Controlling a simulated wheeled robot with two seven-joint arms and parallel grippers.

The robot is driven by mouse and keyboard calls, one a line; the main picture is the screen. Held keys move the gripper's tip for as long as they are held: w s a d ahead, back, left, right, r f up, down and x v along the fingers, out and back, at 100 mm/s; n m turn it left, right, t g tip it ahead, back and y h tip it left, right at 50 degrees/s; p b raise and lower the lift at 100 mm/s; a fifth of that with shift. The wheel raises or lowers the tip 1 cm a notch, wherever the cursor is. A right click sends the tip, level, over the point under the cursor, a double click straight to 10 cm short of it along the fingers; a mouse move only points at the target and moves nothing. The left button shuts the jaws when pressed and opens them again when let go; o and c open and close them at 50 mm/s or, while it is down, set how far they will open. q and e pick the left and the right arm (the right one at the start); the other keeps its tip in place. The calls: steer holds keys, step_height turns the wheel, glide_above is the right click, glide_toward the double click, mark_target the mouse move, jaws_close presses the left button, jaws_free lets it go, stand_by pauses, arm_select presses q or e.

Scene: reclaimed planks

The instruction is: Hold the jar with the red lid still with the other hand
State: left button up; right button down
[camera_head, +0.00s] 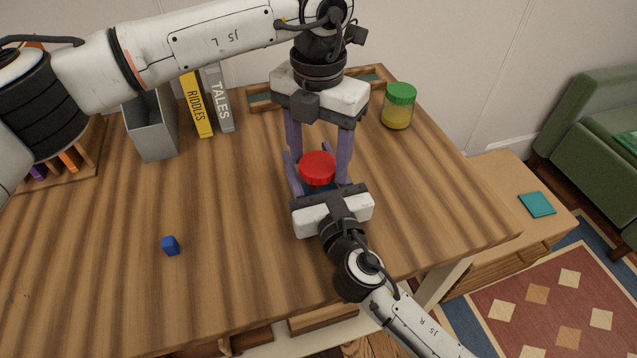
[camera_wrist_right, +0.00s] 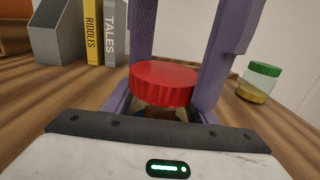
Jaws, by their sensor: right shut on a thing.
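The jar with the red lid (camera_head: 318,166) stands upright on the wooden desk; in the right wrist view its red lid (camera_wrist_right: 164,83) shows, with most of its body hidden. My right gripper (camera_head: 317,176), reaching in from the front, is shut on the jar, its purple fingers on either side of the body below the lid. My left gripper (camera_head: 319,160) points down from above. Its two long fingers straddle the lid, apart, with a visible gap beside the lid in the head view, so it looks open.
A jar with a green lid (camera_head: 398,106) stands at the back right. Books (camera_head: 219,99) and a grey file holder (camera_head: 152,125) stand at the back left. A small blue block (camera_head: 171,246) lies front left. The desk's left middle is clear.

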arm_select(q)
steer(key=shift+o, duration=0.9)
steer(key=shift+r, duration=2.25)
steer(key=shift+c, duration=0.4)
step_height(320, 180, up, 4)
steer(key=m, duration=0.4)
steer(key=shift+f, duration=0.15)
steer(key=shift+f, duration=0.1)
steer(key=shift+f, duration=3.95)
